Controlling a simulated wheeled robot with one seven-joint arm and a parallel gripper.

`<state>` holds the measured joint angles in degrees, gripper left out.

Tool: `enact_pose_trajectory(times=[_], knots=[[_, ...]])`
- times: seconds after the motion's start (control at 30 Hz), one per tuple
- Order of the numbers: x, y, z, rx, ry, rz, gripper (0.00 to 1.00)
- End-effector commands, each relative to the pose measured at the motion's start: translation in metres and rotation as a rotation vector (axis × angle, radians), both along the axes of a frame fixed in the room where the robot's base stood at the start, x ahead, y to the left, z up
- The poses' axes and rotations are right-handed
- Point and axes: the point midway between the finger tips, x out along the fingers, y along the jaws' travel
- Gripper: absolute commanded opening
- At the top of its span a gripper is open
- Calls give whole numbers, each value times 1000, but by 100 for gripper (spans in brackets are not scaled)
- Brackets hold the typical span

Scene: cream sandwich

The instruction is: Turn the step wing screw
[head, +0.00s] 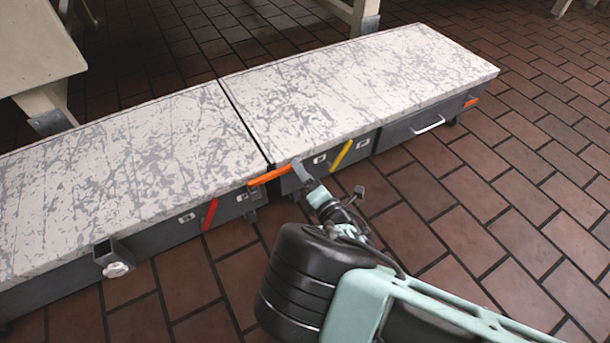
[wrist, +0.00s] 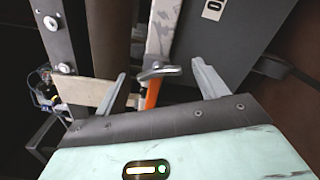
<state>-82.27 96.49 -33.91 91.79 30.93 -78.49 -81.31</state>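In the wrist view a small metal wing-shaped piece (wrist: 160,72), which looks like a wing screw, shows between the two fingertips of my gripper (wrist: 163,84). The fingers are spread with a gap on each side of it, and I see no finger closed on it. An orange bar (wrist: 152,95) lies behind it. In the head view my gripper (head: 300,172) is at the front edge of the seam between two stone-topped cabinets, beside the orange bar (head: 269,175). The wing piece cannot be made out there. A white knob (head: 117,269) sits on a bracket at the front left.
The left cabinet top (head: 120,160) and right cabinet top (head: 360,85) are bare. Red (head: 210,214) and yellow (head: 341,155) bars and a metal handle (head: 428,124) are on the fronts. Tiled floor (head: 530,200) to the right is clear. A dark panel stands close in the wrist view (wrist: 235,40).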

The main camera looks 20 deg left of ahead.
Motion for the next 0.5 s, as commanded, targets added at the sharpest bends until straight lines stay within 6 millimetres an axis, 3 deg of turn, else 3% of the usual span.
enact_pose_trajectory(times=[0.27, 0.5], knots=[[-4, -3, 1, 1, 1, 2, 72], [-31, -34, 4, -3, 3, 1, 72]])
